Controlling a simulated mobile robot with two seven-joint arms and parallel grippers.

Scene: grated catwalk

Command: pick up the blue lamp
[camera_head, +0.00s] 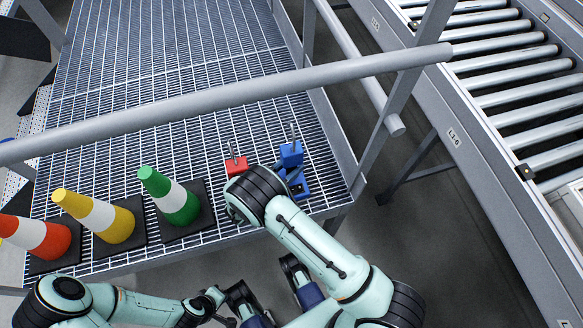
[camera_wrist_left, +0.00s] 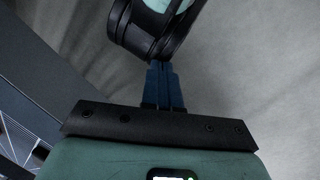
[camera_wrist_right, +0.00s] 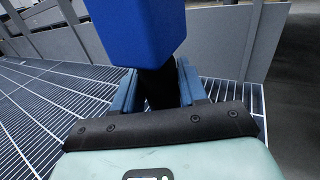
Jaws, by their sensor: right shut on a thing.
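The blue lamp (camera_head: 291,154) stands at the right end of the grated catwalk, with its lower part partly hidden behind my right wrist. In the right wrist view, its big blue body (camera_wrist_right: 140,28) rises above a dark stem. My right gripper (camera_wrist_right: 156,88) is shut on that stem, one blue finger on each side. My left gripper (camera_wrist_left: 163,80) is empty, its two blue fingers close together over bare grey floor. It is low, in front of the catwalk, away from the lamp.
A red lamp (camera_head: 236,165) stands just left of the blue one. Green (camera_head: 170,196), yellow (camera_head: 95,216) and orange (camera_head: 36,236) cones line the catwalk's front. A grey rail (camera_head: 230,100) crosses above the grating. A roller conveyor (camera_head: 515,80) stands at the right.

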